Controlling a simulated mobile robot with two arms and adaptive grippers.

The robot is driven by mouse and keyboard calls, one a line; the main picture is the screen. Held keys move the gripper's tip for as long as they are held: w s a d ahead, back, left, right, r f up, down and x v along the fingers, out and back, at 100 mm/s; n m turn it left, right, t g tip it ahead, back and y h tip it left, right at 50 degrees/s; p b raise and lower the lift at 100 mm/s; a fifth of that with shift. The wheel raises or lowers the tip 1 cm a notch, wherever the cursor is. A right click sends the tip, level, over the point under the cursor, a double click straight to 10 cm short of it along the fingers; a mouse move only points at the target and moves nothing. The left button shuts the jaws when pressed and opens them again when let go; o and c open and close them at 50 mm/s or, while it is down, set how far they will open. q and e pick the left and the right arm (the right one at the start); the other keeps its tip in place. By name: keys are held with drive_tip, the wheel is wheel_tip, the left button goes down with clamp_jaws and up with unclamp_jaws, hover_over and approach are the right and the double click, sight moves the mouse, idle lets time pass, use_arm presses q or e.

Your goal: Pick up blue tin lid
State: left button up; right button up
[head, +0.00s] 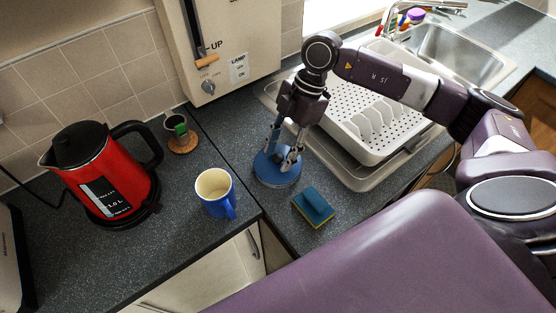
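The blue tin lid (268,179) is a round, flat blue disc lying on the dark worktop, near its inner corner and left of the dish rack. My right gripper (280,160) points down over the lid, its two fingers spread apart with a gap between them. The fingertips are at or just above the lid's top; I cannot tell whether they touch it. The gripper hides part of the lid's upper surface. My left gripper is not in view.
A blue sponge (314,206) lies close to the lid's lower right. A blue mug (214,192) stands to its left, with a red kettle (104,174) farther left. A small cup (176,126) is on a cork coaster. A white dish rack (372,142) stands right of the gripper.

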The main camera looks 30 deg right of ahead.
clamp_jaws()
drive_tip(key=shift+r, duration=0.15)
